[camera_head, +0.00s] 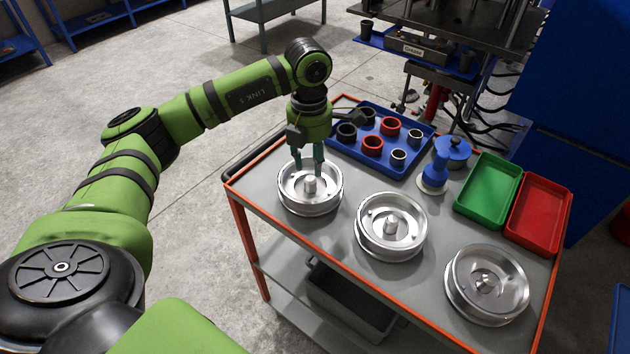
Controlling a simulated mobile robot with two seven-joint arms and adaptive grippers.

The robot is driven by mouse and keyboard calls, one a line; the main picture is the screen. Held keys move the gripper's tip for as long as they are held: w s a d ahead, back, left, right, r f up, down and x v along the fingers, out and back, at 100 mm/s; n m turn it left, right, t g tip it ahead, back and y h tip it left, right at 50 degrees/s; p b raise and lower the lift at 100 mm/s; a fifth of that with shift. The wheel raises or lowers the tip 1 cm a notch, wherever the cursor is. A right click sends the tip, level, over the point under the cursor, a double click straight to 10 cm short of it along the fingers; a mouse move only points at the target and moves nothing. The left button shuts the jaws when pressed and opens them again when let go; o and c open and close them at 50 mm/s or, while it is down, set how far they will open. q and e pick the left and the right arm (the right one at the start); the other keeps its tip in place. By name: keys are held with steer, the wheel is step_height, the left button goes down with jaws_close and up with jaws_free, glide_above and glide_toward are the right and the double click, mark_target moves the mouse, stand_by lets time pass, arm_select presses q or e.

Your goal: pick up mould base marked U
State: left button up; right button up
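Three round silver metal mould parts stand on the cart's grey top. The left one (309,205) has a short upright post in its middle. The middle one (391,252) also has a post, and the right one (488,284) has a low cone-shaped centre. No letter U is legible on any of them. My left gripper (308,166) points down over the left mould part, its two fingers apart near the post. I cannot tell whether the fingertips touch the part. My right gripper is not in view.
A blue tray (417,161) with several black, red and grey rings lies behind the mould parts. A blue handled tool (435,172), a blue lidded pot (457,150), a green bin (489,190) and a red bin (539,215) stand to the right. A press (447,25) is behind.

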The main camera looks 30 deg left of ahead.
mark_target(311, 177)
arm_select(q)
steer(key=shift+a+f, duration=0.25)
step_height(311, 177, down, 5)
steer(key=p, duration=0.2)
steer(key=shift+f+p, duration=0.2)
steer(key=shift+p, duration=0.2)
steer(key=shift+f, duration=0.45)
steer(key=shift+c, duration=0.4)
jaws_close()
steer(key=shift+w+r, duration=0.1)
steer(key=shift+w, duration=0.1)
